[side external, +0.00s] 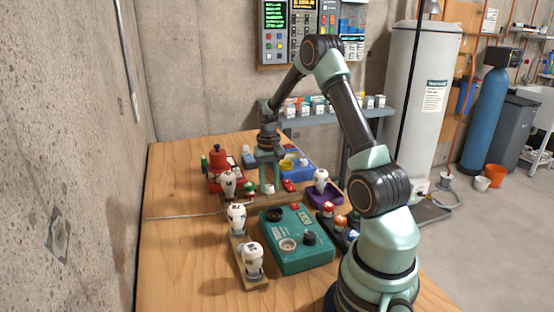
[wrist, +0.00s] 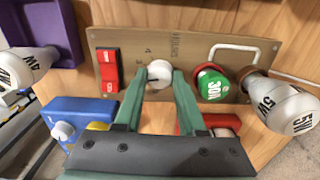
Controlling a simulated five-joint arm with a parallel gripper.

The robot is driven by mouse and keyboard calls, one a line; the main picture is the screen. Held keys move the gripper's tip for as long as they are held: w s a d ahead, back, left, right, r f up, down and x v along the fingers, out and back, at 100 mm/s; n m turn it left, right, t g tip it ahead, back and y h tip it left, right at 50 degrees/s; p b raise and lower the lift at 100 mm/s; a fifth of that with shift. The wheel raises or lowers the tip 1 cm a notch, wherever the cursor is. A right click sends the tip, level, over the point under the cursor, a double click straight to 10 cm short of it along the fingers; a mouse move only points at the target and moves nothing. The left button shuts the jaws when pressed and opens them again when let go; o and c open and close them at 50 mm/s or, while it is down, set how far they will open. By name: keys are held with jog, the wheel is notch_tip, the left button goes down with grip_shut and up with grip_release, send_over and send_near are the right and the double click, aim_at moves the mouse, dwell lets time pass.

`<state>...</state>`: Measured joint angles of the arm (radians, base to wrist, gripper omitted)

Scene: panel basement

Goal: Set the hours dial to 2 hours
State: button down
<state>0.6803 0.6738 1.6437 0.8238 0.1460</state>
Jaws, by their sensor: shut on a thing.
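The dial (wrist: 159,73) is a white round knob on a brown panel (wrist: 215,42). It also shows as a small white knob under my gripper in the side external view (side external: 268,188). My gripper (wrist: 160,80) has its two green fingers on either side of the dial, shut on it. In the side external view my gripper (side external: 268,180) points down at the panel. Dark lettering and small marks sit on the panel beyond the dial, too small to read surely. The dial's pointer position cannot be told, as the fingers cover part of it.
On the panel, a red switch (wrist: 108,70) stands left of the dial and a green knob (wrist: 212,84) right. White bulbs (wrist: 292,105) stand at both sides. Nearer are a blue box (wrist: 75,118) and a red box. A teal box (side external: 297,240) stands at the front.

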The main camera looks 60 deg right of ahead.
aim_at(269, 186)
dwell(0.3)
jog(key=c, duration=0.5)
grip_release()
notch_tip(269, 186, up, 12)
jog(key=shift+a+r, duration=0.1)
jog(key=shift+r, duration=0.05)
jog(key=w+a+r+n+t, duration=0.1)
jog(key=a+r+n, duration=0.1)
jog(key=a+r, duration=0.45)
jog(key=s+a+n+t, duration=0.2)
jog(key=s+a+n, duration=0.1)
jog(key=a, duration=0.8)
jog(key=s+a+r+n+t, duration=0.1)
jog(key=s+a+n, duration=0.3)
jog(key=a, duration=0.7)
jog(key=shift+s+r+t, duration=0.15)
jog(key=shift+s+t, duration=0.4)
jog(key=shift+t, duration=0.25)
